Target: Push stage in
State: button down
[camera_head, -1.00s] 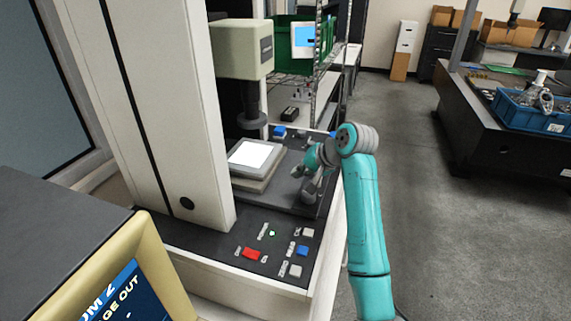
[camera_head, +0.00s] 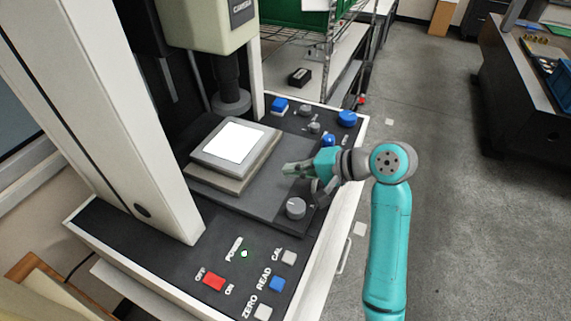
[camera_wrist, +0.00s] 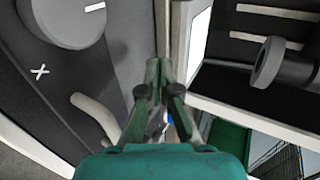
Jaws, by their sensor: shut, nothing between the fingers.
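The stage (camera_head: 213,179), a pale layered block with a bright white top plate (camera_head: 232,143), sits on a dark flat base under the lens column of the measuring machine. My gripper (camera_head: 287,169) is shut and empty. It reaches in from the right over the dark base, pointing at the stage's right side. A small gap seems to show between the fingertips and the stage; contact cannot be told. In the wrist view the shut fingertips (camera_wrist: 157,68) are close to the stage's edge (camera_wrist: 180,38), with the white plate (camera_wrist: 198,42) just to the right.
A grey knob (camera_head: 295,208) stands on the base just below my gripper. A round X knob (camera_wrist: 68,18) is left in the wrist view. Blue knobs (camera_head: 346,118) line the panel's right edge. The lens column (camera_head: 231,98) hangs behind the stage. A red switch (camera_head: 214,281) is in front.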

aim_at(255, 169)
jog(key=x, duration=0.9)
jog(key=shift+w+a, duration=0.2)
jog(key=shift+a, duration=0.4)
jog(key=shift+w+a, duration=0.2)
jog(key=shift+a, duration=0.4)
jog(key=shift+d+r, duration=0.1)
jog(key=shift+d, duration=0.05)
